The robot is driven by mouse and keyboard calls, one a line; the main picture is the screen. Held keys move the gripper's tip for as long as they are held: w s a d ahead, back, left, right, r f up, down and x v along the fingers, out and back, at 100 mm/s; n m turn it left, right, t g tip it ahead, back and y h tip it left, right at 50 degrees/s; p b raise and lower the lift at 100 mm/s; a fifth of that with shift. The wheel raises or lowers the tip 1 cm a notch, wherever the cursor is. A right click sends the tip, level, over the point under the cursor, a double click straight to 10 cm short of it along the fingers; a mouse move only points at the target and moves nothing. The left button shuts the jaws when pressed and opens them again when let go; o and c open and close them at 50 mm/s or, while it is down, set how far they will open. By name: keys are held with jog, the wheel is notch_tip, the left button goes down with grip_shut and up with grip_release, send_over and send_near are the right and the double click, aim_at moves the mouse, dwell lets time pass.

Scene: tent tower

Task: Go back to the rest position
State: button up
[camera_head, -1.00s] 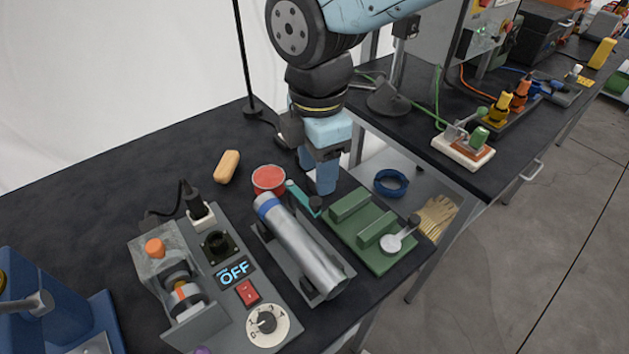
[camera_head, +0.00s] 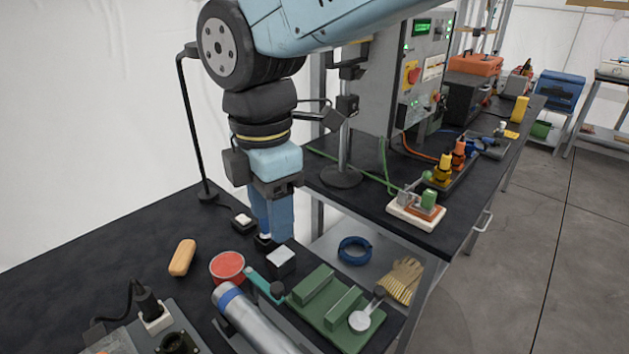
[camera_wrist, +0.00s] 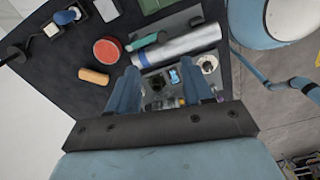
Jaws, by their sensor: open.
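My gripper (camera_head: 272,238) points down above the far part of the black table in the head view. Its two blue fingers also show in the wrist view (camera_wrist: 162,90), apart, with nothing held between them. In the head view, a small white-topped block (camera_head: 280,262) lies just right of the fingertips, and another white-topped block (camera_head: 243,221) lies behind to the left. I cannot tell from the head view how high the fingertips are above the table.
Near the arm are a red round tin (camera_head: 227,267), a tan block (camera_head: 182,257), a silver cylinder (camera_head: 252,322) and a green fixture (camera_head: 330,305). A lamp stand (camera_head: 190,130) rises behind. A second bench (camera_head: 400,180) with a control cabinet (camera_head: 415,90) stands right. Concrete floor is clear farther right.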

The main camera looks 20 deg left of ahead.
jog(key=shift+w, duration=0.1)
jog(key=w+d+r+m+t, duration=0.1)
jog(key=w+d+m+t, duration=0.1)
jog(key=w+d+m, duration=0.75)
jog(key=w+d+r+m+t, duration=0.15)
jog(key=w+d+m, duration=0.4)
jog(key=d, duration=0.65)
jog(key=s+d+m+t, duration=0.2)
jog(key=d+m, duration=1.3)
jog(key=d, duration=0.8)
jog(key=shift+s+d, duration=0.35)
